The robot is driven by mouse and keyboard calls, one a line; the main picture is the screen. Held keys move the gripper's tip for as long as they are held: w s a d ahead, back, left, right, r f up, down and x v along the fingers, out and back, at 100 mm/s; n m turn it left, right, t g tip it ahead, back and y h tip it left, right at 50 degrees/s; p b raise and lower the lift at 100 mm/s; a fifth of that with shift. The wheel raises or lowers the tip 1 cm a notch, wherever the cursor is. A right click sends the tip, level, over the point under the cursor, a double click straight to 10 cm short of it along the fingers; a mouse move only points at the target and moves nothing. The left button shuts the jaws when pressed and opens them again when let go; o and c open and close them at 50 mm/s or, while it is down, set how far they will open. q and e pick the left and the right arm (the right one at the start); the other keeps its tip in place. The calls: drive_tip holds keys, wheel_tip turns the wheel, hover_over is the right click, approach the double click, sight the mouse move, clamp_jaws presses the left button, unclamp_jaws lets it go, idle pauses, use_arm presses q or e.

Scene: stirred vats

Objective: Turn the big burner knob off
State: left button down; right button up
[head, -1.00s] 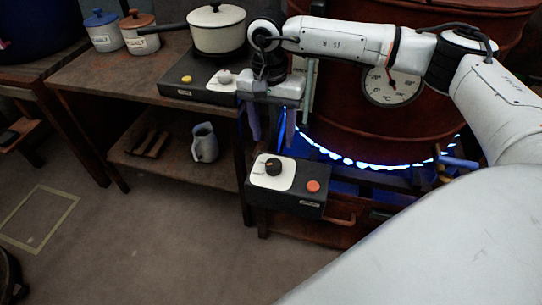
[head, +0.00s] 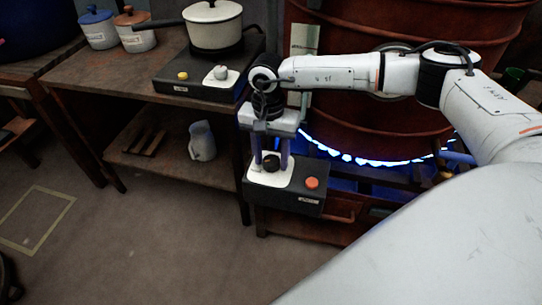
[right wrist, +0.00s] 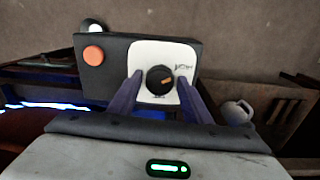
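The big burner knob (head: 271,163) is a black dial on a white plate of a dark control box below the large vat. In the right wrist view the open fingers (right wrist: 159,88) stand apart from the knob with gaps on both sides. Blue flames (head: 350,158) burn under the vat (head: 350,125). My left gripper is not in view.
An orange button (head: 312,183) sits on the same box, right of the knob. A small hob (head: 205,85) with a white pot (head: 214,27) stands on the table behind. A grey jug (head: 202,141) is on the lower shelf. The floor in front is clear.

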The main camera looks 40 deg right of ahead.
drive_tip(key=c, duration=0.7)
